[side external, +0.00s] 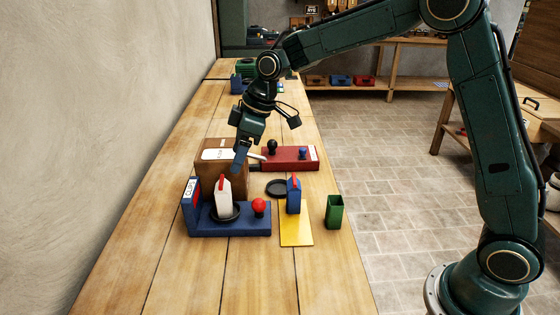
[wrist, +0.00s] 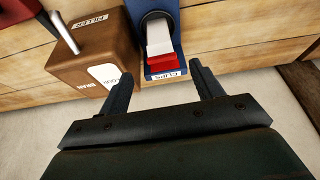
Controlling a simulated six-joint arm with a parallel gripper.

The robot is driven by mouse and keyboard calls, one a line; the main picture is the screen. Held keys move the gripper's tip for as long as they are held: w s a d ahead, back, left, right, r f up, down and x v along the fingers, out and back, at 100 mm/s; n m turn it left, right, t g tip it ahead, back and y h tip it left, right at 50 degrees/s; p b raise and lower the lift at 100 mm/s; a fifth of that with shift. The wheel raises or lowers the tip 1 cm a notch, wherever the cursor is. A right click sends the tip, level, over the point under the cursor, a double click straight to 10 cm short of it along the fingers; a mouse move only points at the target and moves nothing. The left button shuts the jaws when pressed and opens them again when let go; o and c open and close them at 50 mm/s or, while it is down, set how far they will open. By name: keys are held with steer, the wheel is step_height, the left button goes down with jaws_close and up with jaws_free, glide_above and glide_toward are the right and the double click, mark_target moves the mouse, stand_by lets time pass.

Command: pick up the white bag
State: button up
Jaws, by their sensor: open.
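The white bag (side external: 224,196) stands upright on a round black dish on the blue clips machine (side external: 240,223), with a red piece at its top. In the wrist view the white bag (wrist: 159,36) shows beyond my fingertips, with the red piece (wrist: 165,62) nearest me. My gripper (side external: 241,160) is above and behind the bag in the side view, near the brown box. In the wrist view my gripper (wrist: 163,82) is open, its two fingers apart with nothing between them. It does not touch the bag.
The brown filler box (side external: 215,158) with a metal lever stands close behind the bag. A green open container (side external: 334,212), a black disc (side external: 275,188) and a red block (side external: 290,160) are nearby. The front table is clear.

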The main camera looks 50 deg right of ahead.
mark_target(223, 188)
steer(key=shift+w+f, duration=0.1)
steer(key=shift+f, duration=0.05)
steer(key=shift+x, duration=4.2)
steer(key=shift+x, duration=2.55)
steer(key=c, duration=1.2)
